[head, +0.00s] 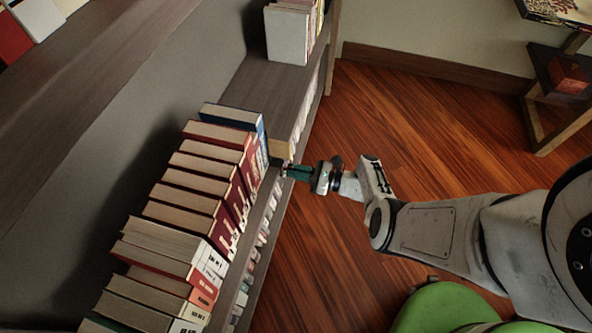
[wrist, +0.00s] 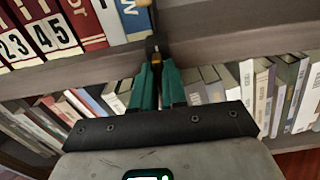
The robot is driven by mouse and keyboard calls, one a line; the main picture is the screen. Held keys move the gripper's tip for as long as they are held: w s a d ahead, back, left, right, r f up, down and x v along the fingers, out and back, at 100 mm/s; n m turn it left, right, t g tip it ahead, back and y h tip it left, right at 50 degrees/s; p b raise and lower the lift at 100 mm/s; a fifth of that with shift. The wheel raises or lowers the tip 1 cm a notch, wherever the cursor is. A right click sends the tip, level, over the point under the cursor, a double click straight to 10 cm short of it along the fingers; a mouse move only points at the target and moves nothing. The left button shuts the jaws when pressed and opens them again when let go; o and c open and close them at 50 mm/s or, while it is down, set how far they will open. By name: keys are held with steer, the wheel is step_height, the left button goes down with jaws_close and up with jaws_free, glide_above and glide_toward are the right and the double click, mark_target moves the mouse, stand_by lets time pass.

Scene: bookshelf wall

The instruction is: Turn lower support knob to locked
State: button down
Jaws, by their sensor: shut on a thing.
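My gripper (head: 288,171) reaches to the front edge of the bookshelf, just right of the blue book at the end of the row. In the wrist view my gripper (wrist: 158,68) has its green fingers close together, shut on a small dark and brass-coloured knob (wrist: 153,46) at the shelf's front edge. The fingers cover most of the knob, so I cannot tell which way it is turned. In the head view the knob is hidden by the gripper. A pale yellow block (head: 280,149) sits on the shelf just beyond the fingertips.
A row of thick books (head: 200,190) fills the shelf to the left. More books stand on the lower shelf (wrist: 270,90). White books (head: 287,35) stand farther along.

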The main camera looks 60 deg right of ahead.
steer(key=shift+s+f, duration=0.1)
stand_by(0.3)
steer(key=c, duration=1.2)
jaws_free()
steer(key=v, duration=1)
steer(key=shift+s, duration=0.35)
steer(key=shift+d, duration=0.15)
